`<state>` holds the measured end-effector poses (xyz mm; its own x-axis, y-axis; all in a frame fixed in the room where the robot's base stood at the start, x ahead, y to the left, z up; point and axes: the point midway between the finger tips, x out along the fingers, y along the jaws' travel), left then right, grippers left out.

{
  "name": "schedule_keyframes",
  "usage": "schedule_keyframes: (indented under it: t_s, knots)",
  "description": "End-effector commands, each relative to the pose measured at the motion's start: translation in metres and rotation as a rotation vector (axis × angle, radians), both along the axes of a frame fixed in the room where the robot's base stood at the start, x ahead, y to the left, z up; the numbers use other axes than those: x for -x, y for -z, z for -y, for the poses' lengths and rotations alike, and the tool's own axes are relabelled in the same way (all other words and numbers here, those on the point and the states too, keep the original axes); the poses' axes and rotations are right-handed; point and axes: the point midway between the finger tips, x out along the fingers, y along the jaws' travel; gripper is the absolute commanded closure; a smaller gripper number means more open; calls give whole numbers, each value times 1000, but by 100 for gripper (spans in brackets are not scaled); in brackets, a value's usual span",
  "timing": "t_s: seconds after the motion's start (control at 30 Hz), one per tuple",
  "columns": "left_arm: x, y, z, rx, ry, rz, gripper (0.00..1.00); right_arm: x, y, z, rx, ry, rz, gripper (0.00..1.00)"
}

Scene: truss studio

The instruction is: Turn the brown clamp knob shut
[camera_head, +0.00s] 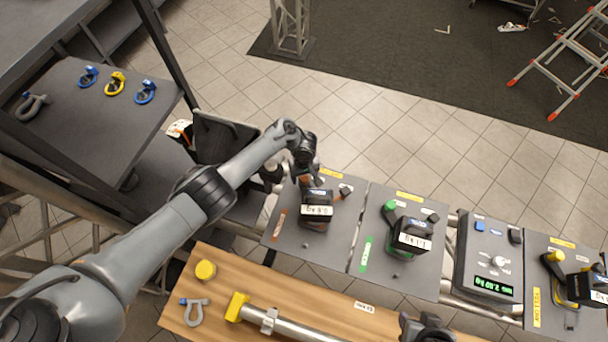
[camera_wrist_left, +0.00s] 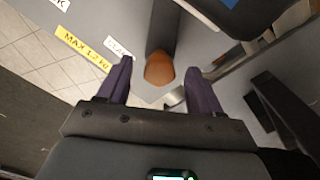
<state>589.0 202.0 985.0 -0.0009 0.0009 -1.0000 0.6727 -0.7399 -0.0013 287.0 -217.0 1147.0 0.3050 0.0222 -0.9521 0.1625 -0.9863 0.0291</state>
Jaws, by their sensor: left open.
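The brown clamp knob (camera_wrist_left: 160,70) shows in the left wrist view as a rounded orange-brown end on a dark arm. It lies between and slightly beyond the two purple-grey fingertips of my left gripper (camera_wrist_left: 162,82), with a gap on each side. The gripper is open and holds nothing. In the head view my left gripper (camera_head: 306,168) is over the far part of the left grey panel (camera_head: 284,243), above the black clamp body (camera_head: 317,222); it largely hides the knob there. A dark part at the bottom edge (camera_head: 428,328) seems to be my right gripper, with its fingers unclear.
A green-knobbed clamp (camera_head: 409,236) stands on the neighbouring panel. A scale with a green display (camera_head: 493,287) and a yellow-knobbed clamp (camera_head: 578,280) are farther right. A wooden bench (camera_head: 225,268) holds a yellow-ended tube (camera_head: 290,328) and a shackle (camera_head: 194,311).

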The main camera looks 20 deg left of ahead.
Motion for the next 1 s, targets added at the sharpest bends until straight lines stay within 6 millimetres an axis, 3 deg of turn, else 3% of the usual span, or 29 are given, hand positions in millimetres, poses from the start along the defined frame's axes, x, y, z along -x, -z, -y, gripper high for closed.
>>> schedule_keyframes:
  t_s: [0.27,0.7,1.0]
  knots:
    - [0,-11,0,1,0,1,35,0,-6,1,4,-3,0,57]
    - [-1,-82,0,1,1,2,35,0,-36,2,9,-6,0,57]
    - [0,-107,0,1,0,0,35,0,-43,1,5,-4,1,57]
